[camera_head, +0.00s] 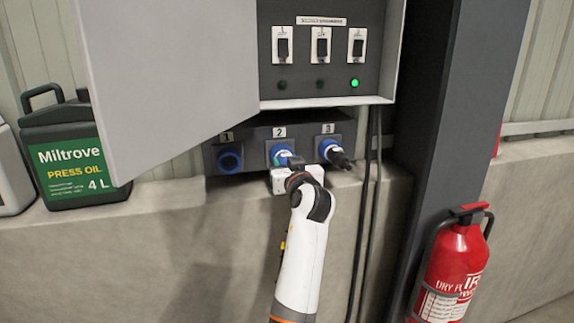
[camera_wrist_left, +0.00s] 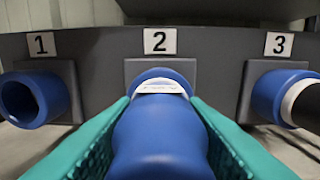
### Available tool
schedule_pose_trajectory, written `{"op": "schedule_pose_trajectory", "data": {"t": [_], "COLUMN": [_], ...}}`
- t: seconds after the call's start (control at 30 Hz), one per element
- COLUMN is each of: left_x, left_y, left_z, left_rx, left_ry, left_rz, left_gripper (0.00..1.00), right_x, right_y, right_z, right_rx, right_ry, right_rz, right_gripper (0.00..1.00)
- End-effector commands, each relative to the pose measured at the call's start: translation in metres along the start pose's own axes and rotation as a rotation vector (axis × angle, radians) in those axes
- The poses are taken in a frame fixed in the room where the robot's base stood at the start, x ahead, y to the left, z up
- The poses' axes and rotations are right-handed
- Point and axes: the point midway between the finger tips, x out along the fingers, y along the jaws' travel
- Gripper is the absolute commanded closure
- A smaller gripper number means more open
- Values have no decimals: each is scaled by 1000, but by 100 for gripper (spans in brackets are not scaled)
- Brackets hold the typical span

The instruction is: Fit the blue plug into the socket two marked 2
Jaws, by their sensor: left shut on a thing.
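The blue plug (camera_wrist_left: 160,143) is held between the teal fingers of my left gripper (camera_wrist_left: 160,108), which is shut on it. The plug lines up with the socket two (camera_wrist_left: 160,74), under the label 2 (camera_wrist_left: 160,41). A white band shows where the plug meets the socket's blue rim; I cannot tell how deep the plug sits. In the head view my left gripper (camera_head: 287,163) is at the socket two (camera_head: 278,148) and hides most of the plug. My right gripper is not in view.
Socket 1 (camera_head: 230,160) is empty. Socket 3 (camera_head: 327,147) holds a plug with a black end (camera_head: 341,159). An open grey cabinet door (camera_head: 170,80) hangs left. Above are switches and a lit green lamp (camera_head: 354,83). Black cables (camera_head: 369,200) run down right of the sockets.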

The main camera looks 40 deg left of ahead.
Motion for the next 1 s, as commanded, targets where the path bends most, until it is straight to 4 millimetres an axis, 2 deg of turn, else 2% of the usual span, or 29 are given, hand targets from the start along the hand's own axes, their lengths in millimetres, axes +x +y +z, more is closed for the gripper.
{"op": "schedule_pose_trajectory", "data": {"t": [0.8, 0.83, 0.97, 1.0], "left_x": [3, 3, 3, 3], "left_y": [0, 0, 0, 0], "left_z": [4, 4, 3, 3], "left_rx": [-2, -2, -1, -1], "left_ry": [-10, -10, -7, -7], "left_rz": [-1, -1, 0, 0], "left_gripper": [97, 56, 35, 35], "right_x": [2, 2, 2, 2], "right_y": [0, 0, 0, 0], "right_z": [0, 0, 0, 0], "right_rx": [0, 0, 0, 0], "right_ry": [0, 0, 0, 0], "right_rz": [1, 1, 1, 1], "right_gripper": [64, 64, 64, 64]}}
